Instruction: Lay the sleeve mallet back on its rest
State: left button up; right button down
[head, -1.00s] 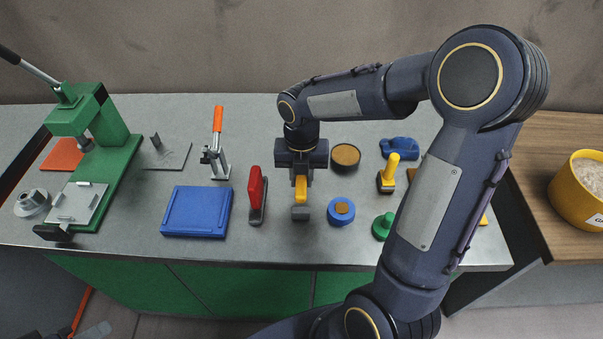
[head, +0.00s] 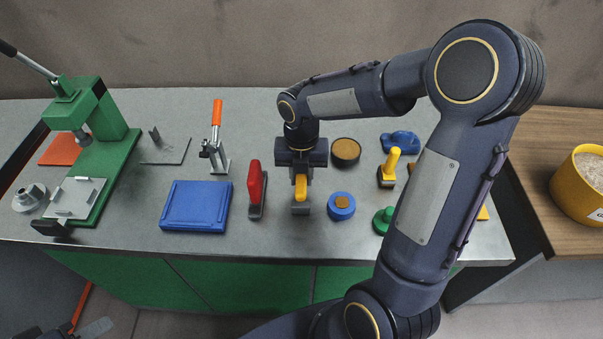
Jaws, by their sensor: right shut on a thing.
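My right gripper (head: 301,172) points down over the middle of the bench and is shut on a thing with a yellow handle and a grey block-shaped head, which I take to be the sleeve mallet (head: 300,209). The mallet is at or just above the bench top; I cannot tell whether it touches. No rest can be made out; the gripper and mallet cover that spot. Part of what seems to be my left gripper (head: 94,328) shows at the bottom left edge, away from the bench; its jaws cannot be read.
A red-handled tool (head: 256,188) stands close left of the mallet, a blue round piece (head: 341,207) close right. A brown-topped tin (head: 345,151) is behind. A blue tray (head: 195,206), an orange-handled clamp (head: 216,140) and a green press (head: 108,150) lie further left.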

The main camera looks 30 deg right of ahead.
jog(key=shift+f+b, duration=0.65)
jog(key=shift+f, duration=0.35)
dwell(0.7)
jog(key=c, duration=1.1)
grip_release()
jog(key=shift+c, duration=0.2)
notch_tip(320, 180, up, 8)
jog(key=p, duration=0.7)
jog(key=shift+r, duration=0.1)
